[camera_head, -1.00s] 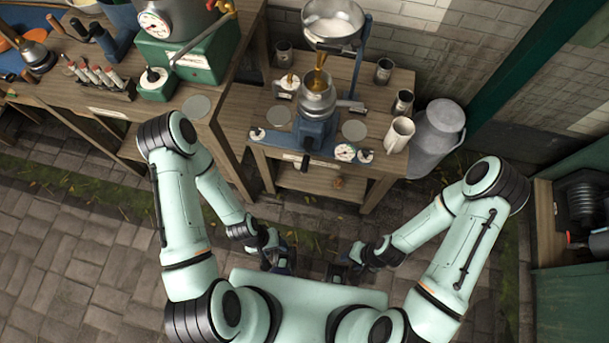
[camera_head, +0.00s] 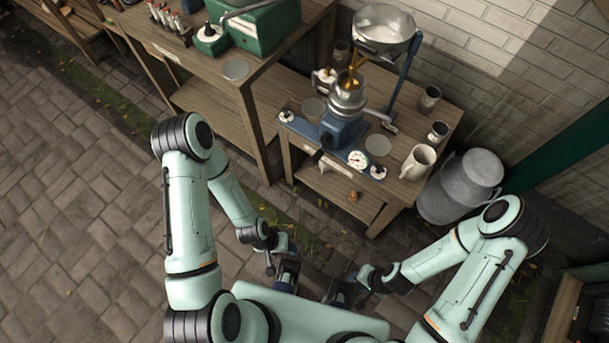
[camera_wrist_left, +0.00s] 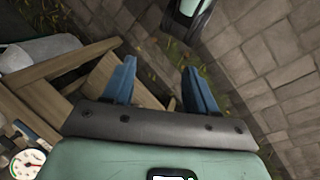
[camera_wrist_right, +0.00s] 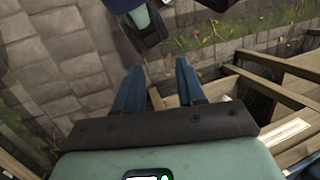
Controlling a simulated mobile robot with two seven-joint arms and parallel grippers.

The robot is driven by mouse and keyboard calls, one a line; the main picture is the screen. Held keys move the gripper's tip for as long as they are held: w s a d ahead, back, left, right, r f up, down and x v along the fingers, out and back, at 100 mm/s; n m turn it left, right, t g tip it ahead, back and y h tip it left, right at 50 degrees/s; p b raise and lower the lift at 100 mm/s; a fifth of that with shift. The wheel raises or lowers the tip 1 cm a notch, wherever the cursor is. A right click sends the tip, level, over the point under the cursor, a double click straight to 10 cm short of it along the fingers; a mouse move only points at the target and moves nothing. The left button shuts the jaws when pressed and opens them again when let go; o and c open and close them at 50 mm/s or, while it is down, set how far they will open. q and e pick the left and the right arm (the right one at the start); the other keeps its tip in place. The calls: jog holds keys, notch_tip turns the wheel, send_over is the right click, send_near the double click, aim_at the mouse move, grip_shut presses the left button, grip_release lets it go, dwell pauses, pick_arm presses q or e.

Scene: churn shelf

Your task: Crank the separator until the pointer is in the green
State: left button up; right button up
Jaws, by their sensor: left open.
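The separator (camera_head: 345,130) stands on a small wooden table. My left gripper (camera_wrist_left: 159,66) is open and empty. My right gripper (camera_wrist_right: 160,64) is open and empty. Both hang low before the table, apart from the separator.
A white mug (camera_head: 418,162) and dark cups (camera_head: 430,98) stand on the table's right side. A big milk can (camera_head: 460,186) stands on the floor to the right. A bench (camera_head: 200,75) with a green machine (camera_head: 262,25) is at left. The paved floor at left is clear.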

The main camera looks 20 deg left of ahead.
pick_arm(q)
jog(key=w+f+m+t+b, duration=0.2)
jog(key=w+m+t+b, duration=0.1)
jog(key=w+b, duration=0.55)
pick_arm(e)
jog(key=w+d+f+m+t+h+b, duration=0.1)
jog(key=w+d+f+b, duration=0.35)
jog(key=f, duration=0.75)
jog(key=w+d+f+t+h+b, duration=0.1)
jog(key=w+f+b, duration=0.1)
jog(key=f+b, duration=0.75)
pick_arm(q)
jog(key=m+t+p, duration=0.2)
jog(key=m+t, duration=0.2)
jog(key=t, duration=0.4)
send_near(312, 161)
jog(key=w+f, duration=0.1)
jog(key=w, duration=0.2)
jog(key=shift+w+d+f+b, duration=0.6)
jog(key=shift+w+d+f, duration=0.3)
jog(key=shift+w+f, duration=0.25)
jog(key=shift+b+x, duration=0.75)
jog(key=shift+x, duration=1.8)
pick_arm(e)
jog(key=s+f+g, duration=0.2)
jog(key=s+f, duration=0.4)
jog(key=s, duration=0.2)
jog(key=shift+f+m+y, duration=0.2)
jog(key=shift+m+y, duration=0.1)
